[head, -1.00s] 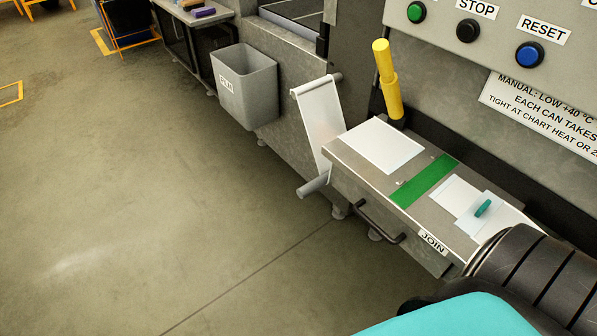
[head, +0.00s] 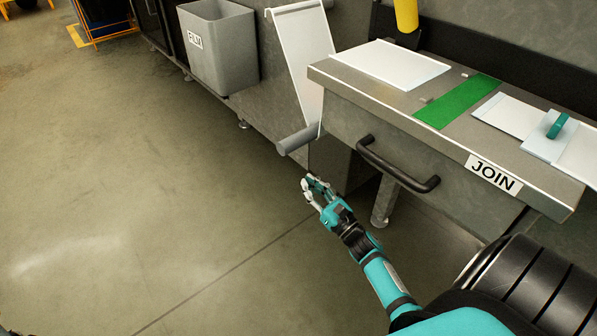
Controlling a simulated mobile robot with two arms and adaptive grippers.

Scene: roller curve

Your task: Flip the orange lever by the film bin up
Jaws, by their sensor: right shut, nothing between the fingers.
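The grey film bin (head: 228,55), labelled FILM, hangs against the machine side at the upper left. I see no orange lever by it in the head view. A thick yellow handle (head: 406,15) stands behind the JOIN table, cut off by the top edge. My right gripper (head: 313,188) is shut and empty. It appears over the floor, below the roller end and left of the drawer handle, apart from the bin. My left gripper is not in view.
The JOIN table (head: 335,75) has a black drawer handle (head: 400,165) on its front. A white film web (head: 302,60) runs down to a grey roller (head: 298,140) beside it. The floor (head: 120,200) at left is clear.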

